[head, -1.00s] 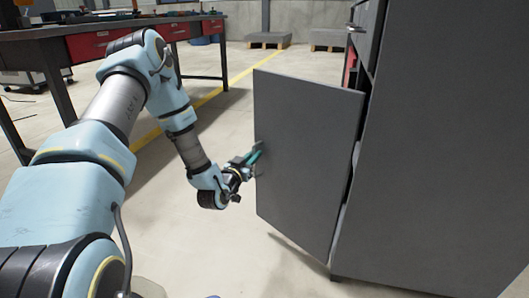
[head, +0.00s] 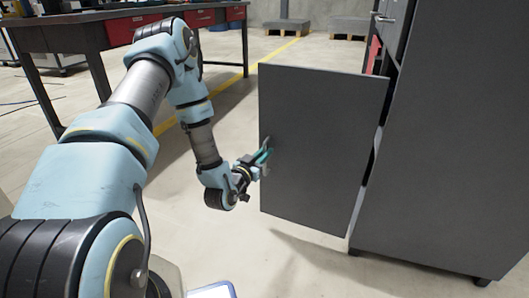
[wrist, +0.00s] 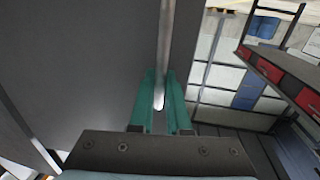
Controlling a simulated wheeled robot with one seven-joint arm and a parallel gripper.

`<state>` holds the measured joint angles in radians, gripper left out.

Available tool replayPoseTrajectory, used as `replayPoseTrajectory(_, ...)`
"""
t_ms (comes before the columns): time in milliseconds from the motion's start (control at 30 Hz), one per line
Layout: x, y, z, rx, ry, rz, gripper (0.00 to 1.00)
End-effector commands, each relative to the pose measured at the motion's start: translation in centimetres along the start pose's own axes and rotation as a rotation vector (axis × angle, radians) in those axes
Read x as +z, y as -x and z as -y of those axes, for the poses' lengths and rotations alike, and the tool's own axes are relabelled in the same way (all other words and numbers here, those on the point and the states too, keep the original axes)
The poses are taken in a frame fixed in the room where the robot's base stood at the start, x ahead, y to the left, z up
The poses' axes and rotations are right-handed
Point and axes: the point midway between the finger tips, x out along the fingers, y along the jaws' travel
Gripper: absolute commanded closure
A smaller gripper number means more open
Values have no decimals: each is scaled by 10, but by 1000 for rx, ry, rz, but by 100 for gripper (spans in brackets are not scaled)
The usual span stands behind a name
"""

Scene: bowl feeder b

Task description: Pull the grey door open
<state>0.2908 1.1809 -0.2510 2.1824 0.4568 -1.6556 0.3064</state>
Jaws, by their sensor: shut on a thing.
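The grey door (head: 318,150) stands swung out from the dark grey cabinet (head: 440,160), hinged on the side by the cabinet. A wide gap shows between the door's upper part and the cabinet front. My gripper (head: 265,156) is at the door's free left edge, at about mid height. In the wrist view, its green fingers (wrist: 161,103) are shut on a thin light metal bar, the door's handle (wrist: 160,102), which runs along the door's face (wrist: 90,60). The handle is mostly hidden by the fingers in the head view.
A dark workbench with red drawers (head: 202,18) stands at the back left; it also shows in the wrist view (wrist: 275,75). Pallets (head: 287,27) lie by the far wall. The floor (head: 240,245) around the door's free edge is clear.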

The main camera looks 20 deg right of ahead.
Motion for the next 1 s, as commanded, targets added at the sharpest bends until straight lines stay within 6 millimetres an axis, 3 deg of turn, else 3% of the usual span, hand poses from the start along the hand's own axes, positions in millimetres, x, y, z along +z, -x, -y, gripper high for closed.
replayPoseTrajectory(233, 0, 0, -2, 4, 1, 0, 100)
replayPoseTrajectory(267, 0, 0, -2, 4, 1, 0, 82)
replayPoseTrajectory(333, 0, 0, -2, 3, 1, 0, 74)
replayPoseTrajectory(667, 0, 3, -1, 1, 1, 1, 73)
replayPoseTrajectory(767, 0, 14, -1, 1, 1, 3, 73)
replayPoseTrajectory(1000, 0, 61, 0, 0, 2, 6, 73)
